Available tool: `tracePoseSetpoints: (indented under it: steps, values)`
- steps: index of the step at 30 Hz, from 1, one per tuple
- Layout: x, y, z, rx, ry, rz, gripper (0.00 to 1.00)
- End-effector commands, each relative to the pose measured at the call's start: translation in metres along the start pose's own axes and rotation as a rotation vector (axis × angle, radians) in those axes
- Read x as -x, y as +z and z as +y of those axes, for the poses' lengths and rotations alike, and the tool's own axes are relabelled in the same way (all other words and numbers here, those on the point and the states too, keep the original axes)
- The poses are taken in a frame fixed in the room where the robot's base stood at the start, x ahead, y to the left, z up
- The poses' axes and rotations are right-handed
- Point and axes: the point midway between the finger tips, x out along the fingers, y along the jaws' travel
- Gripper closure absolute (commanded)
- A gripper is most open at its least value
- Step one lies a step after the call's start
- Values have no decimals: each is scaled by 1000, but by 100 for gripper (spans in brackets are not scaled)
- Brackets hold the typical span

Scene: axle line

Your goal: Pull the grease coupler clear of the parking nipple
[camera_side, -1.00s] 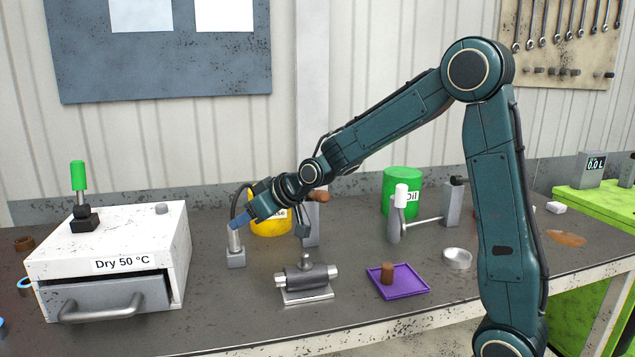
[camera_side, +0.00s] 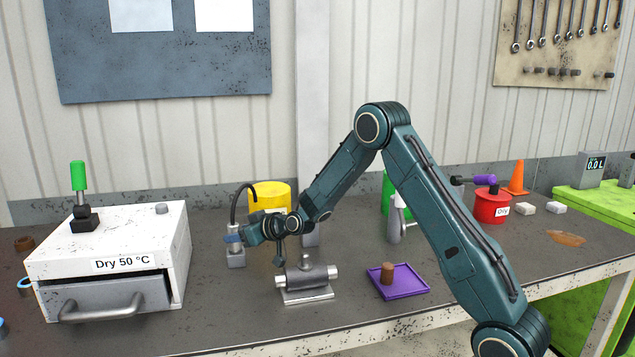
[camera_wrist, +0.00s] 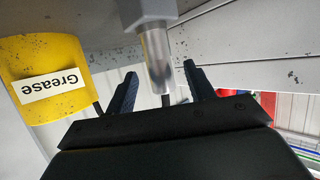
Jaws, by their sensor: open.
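The grease coupler (camera_wrist: 157,62) is a silver cylinder standing on a grey parking block (camera_side: 236,260). Its black hose (camera_side: 238,192) arches up from it toward the yellow grease bucket. The nipple itself is hidden under the coupler. My gripper (camera_side: 233,239) is level with the coupler in the side view, just above the block, and covers much of it. In the wrist view my gripper (camera_wrist: 161,86) has its two blue fingers apart, one on each side of the coupler, with visible gaps.
The yellow grease bucket (camera_side: 269,196) stands close behind my gripper. A white dryer box (camera_side: 110,250) is to the left. A metal shaft on a stand (camera_side: 305,281) and a purple tray (camera_side: 412,286) lie to the right, toward the front edge.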

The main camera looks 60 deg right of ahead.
Motion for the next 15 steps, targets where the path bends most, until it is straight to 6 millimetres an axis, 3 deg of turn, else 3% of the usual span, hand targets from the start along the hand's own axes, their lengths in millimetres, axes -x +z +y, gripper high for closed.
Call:
tracePoseSetpoints:
  steps: [8, 15]
  values:
    - [-4, 0, 0, 0, -1, 0, 46]
    - [-20, 0, 0, 0, -1, -1, 46]
